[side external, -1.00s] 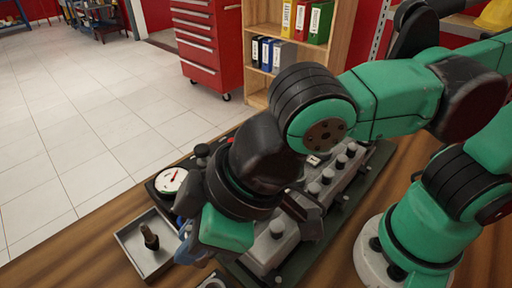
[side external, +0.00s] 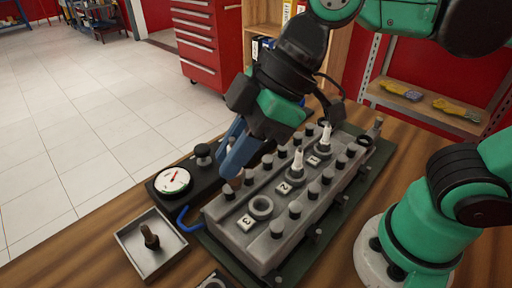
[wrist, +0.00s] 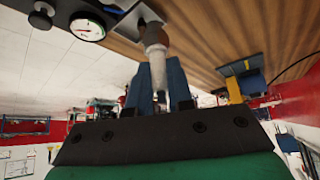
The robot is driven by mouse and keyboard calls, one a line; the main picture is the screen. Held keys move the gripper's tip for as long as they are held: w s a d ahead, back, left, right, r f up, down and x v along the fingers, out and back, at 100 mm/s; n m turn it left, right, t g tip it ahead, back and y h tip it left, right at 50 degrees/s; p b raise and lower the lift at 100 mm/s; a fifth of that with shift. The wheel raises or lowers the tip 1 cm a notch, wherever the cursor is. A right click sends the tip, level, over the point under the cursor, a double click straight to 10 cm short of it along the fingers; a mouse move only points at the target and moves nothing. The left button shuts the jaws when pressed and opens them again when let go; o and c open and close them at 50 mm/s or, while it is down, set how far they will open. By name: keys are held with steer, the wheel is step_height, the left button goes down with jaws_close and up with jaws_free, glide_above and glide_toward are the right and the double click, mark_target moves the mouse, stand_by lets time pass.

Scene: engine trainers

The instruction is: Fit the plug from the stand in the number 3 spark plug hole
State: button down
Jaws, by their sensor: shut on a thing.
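My gripper (side external: 230,165) has blue fingers and hangs over the far left side of the grey engine block (side external: 232,243). In the wrist view my gripper (wrist: 160,88) is shut on a spark plug (wrist: 155,45) with a pale insulator and a darker metal end pointing away from the fingers.
White-topped plugs stand at number 2 (side external: 297,160) and number 1 (side external: 325,138). Several dark knobs line the block. A gauge (side external: 172,181) and blue hose (side external: 184,222) lie left of it. A grey tray (side external: 132,257) holds a dark plug (side external: 150,238).

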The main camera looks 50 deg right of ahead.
steer(key=shift+d+f+n+g+y, duration=0.1)
steer(key=shift+d+f+n+g, duration=0.15)
steer(key=shift+d+f+n, duration=0.7)
steer(key=shift+d+f+n+g+y, duration=0.1)
steer(key=shift+d+f+g, duration=0.35)
steer(key=shift+f, duration=1.15)
steer(key=shift+d+f+n+g+y, duration=0.1)
steer(key=shift+d+f+n, duration=0.35)
steer(key=shift+d+f, duration=0.65)
steer(key=shift+a+f, duration=0.25)
steer(key=shift+f, duration=0.75)
steer(key=shift+c, duration=1.5)
jaws_free()
step_height(320, 180, up, 7)
